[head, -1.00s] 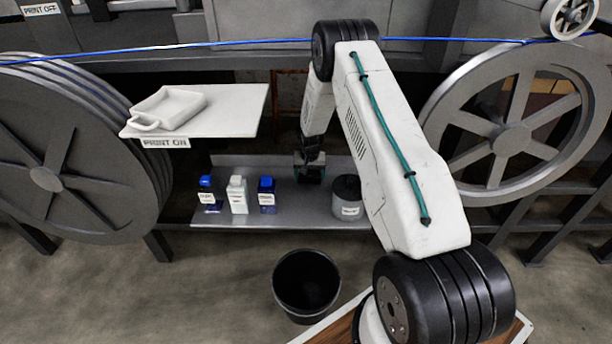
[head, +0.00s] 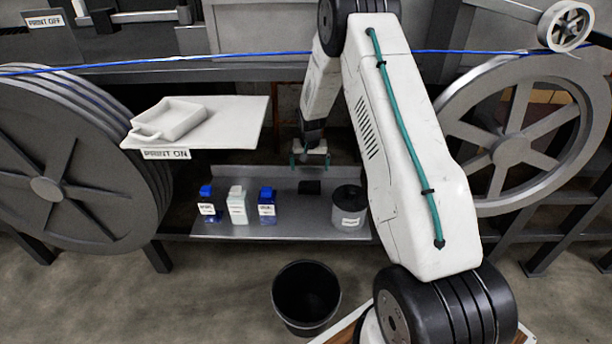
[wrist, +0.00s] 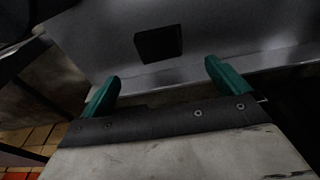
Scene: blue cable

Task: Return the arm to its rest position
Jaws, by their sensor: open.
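My gripper (head: 311,162) is above the grey metal shelf (head: 287,228). Its two green fingers stand apart with nothing between them, as the wrist view also shows (wrist: 160,85). A small black block (head: 310,187) lies on the shelf below the gripper, clear of the fingers. The block also shows in the wrist view (wrist: 158,44), beyond the fingertips. My white arm reaches up from the lower right, bends at the top of the head view and comes down to the gripper.
Blue and white bottles (head: 238,204) stand left of the block, and a grey canister (head: 348,206) stands right. A white tray (head: 172,119) sits on a raised white board (head: 238,116). A blue cable (head: 200,60) runs across above. A black bin (head: 305,296) stands on the floor.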

